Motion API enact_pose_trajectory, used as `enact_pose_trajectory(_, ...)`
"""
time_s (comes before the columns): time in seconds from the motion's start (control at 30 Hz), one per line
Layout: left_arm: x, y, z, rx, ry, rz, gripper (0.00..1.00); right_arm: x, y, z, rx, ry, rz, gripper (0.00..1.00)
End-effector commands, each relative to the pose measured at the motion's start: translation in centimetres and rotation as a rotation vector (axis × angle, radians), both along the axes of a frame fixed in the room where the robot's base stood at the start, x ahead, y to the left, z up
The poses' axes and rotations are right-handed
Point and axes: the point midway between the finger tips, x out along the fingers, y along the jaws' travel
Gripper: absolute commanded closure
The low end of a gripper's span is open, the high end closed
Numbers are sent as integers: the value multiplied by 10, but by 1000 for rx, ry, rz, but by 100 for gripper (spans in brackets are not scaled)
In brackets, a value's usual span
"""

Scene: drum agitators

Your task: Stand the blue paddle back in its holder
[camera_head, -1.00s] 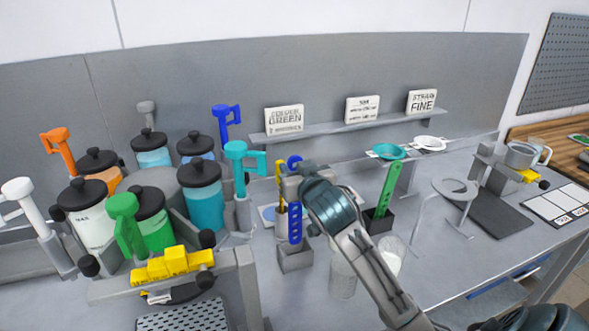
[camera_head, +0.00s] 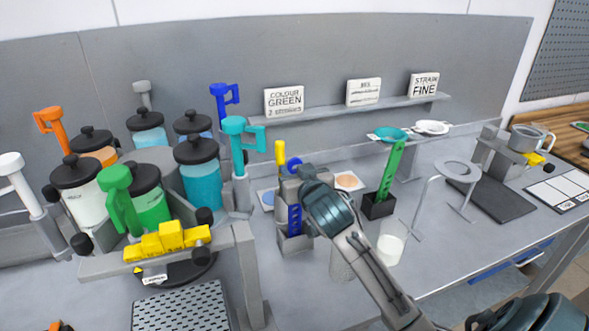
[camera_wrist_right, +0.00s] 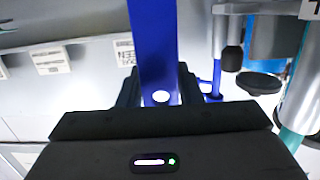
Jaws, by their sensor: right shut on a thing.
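The blue paddle (camera_head: 294,219), a strip with holes and a round blue top, stands roughly upright. It also shows in the right wrist view (camera_wrist_right: 153,45), between the dark fingers. My right gripper (camera_head: 292,190) is shut on its upper part and hides some of it. The paddle's lower end is at the mouth of a small grey holder (camera_head: 296,246). How deep it sits inside cannot be told. My left gripper is not in view.
A green paddle (camera_head: 391,172) stands in a dark holder (camera_head: 378,207) to the right. A yellow handle (camera_head: 280,152) is close behind the gripper. A white cup (camera_head: 390,248) stands at front right. Lidded jars (camera_head: 200,196) crowd the left.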

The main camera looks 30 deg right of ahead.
Motion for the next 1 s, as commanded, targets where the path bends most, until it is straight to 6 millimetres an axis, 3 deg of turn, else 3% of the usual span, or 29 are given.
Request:
enact_pose_trajectory(0.13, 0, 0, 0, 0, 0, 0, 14, 0, 0, 0, 0, 0, 0, 91)
enact_pose_trajectory(0.17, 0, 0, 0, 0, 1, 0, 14, 0, 0, 0, 0, 0, 0, 64)
enact_pose_trajectory(0.27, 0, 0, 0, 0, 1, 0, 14, 0, 0, 0, 0, 0, 0, 44)
enact_pose_trajectory(0.3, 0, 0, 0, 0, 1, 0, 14, 0, 0, 0, 0, 0, 0, 43)
enact_pose_trajectory(0.67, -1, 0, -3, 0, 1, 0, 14, -6, 1, 0, -1, -1, 0, 43)
enact_pose_trajectory(0.77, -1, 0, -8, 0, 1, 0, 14, -19, 5, 1, -2, -2, 1, 43)
enact_pose_trajectory(1.0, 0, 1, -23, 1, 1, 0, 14, -74, 18, 8, -2, -3, 2, 43)
